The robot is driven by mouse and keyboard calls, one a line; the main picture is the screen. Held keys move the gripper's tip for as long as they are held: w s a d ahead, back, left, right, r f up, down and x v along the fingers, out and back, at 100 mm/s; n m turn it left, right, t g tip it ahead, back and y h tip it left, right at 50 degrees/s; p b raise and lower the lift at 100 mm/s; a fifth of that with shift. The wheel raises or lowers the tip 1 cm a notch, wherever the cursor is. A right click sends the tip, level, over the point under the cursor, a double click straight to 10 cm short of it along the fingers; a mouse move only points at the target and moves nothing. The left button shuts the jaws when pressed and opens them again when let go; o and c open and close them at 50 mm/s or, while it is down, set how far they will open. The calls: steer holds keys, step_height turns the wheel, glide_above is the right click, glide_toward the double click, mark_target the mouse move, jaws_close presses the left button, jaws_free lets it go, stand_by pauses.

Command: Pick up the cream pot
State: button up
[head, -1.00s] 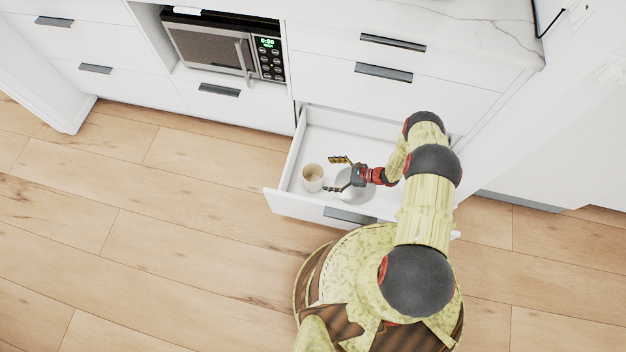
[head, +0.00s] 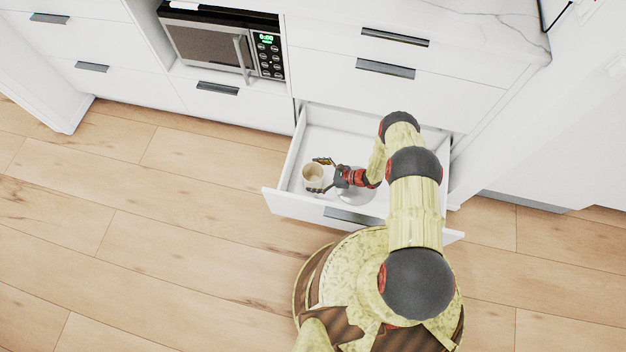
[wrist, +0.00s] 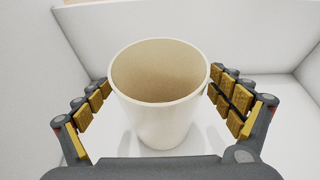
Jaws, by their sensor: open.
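The cream pot (head: 313,174) stands upright in the left part of the open white drawer (head: 277,201). In the wrist view the pot (wrist: 160,118) is a round cream cup with an open, empty-looking top, and it lies between my two fingers. My gripper (head: 319,176) is open, with one finger on each side of the pot.
A round greyish-white item (head: 355,188) lies in the drawer beneath my gripper, mostly hidden by my arm. The drawer walls stand close around the pot at the left and front. A microwave (head: 222,45) sits in the cabinet behind. Wooden floor is clear at left.

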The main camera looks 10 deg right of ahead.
steer(key=shift+c, duration=0.9)
steer(key=c, duration=1.1)
steer(key=shift+r, duration=0.1)
steer(key=shift+c, duration=0.5)
